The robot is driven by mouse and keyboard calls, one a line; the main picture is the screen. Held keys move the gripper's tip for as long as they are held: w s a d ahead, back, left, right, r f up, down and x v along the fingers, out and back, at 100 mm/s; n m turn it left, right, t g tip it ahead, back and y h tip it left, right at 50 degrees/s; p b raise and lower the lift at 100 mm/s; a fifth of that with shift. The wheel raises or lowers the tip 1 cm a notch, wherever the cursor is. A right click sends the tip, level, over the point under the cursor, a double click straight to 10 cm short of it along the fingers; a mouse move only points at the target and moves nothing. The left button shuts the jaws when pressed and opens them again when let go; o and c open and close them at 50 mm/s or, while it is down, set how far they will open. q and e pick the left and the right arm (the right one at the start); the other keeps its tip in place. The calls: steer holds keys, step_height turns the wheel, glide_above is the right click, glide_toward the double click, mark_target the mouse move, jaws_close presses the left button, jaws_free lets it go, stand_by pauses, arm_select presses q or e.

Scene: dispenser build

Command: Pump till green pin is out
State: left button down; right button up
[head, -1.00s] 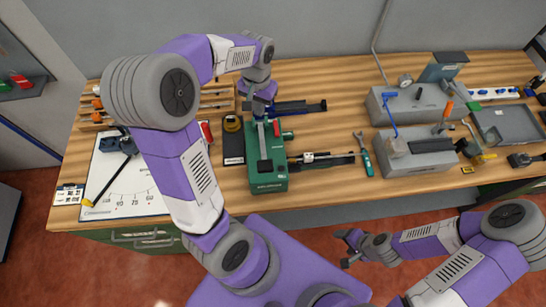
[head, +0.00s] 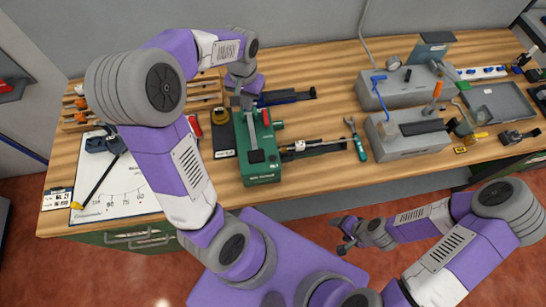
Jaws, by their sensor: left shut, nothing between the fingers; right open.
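The green dispenser (head: 262,172) stands on the bench near its front edge, with a long grey lever (head: 254,138) along its top. A small red part and a green cylinder (head: 278,125) show at its right rear side. I cannot tell whether that cylinder is a pin, and no loose green pin is clearly visible. My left gripper (head: 243,104) is shut and empty, pointing down at the lever's rear end; contact is unclear. My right gripper (head: 341,236) is open and empty, in front of the bench and below its edge.
A black tray with a yellow item (head: 221,128) stands left of the dispenser. A rod-like tool (head: 315,147) and green-handled wrench (head: 357,140) lie right. Grey machines (head: 408,138) stand further right.

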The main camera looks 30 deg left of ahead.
mark_target(249, 118)
arm_select(q)
steer(key=shift+f+b, duration=1.6)
steer(key=shift+f, duration=0.8)
steer(key=shift+s, duration=0.1)
steer(key=shift+f, duration=0.1)
steer(key=shift+s+d+f+b, duration=0.1)
steer(key=shift+f+b, duration=0.35)
steer(key=shift+f, duration=0.1)
steer(key=shift+s, duration=0.15)
steer(key=shift+w+r+p, duration=0.2)
steer(key=shift+r+p, duration=0.3)
steer(key=shift+p, duration=0.05)
steer(key=shift+w+r+p, duration=0.15)
steer(key=shift+r+p, duration=0.35)
steer(key=shift+f, duration=0.1)
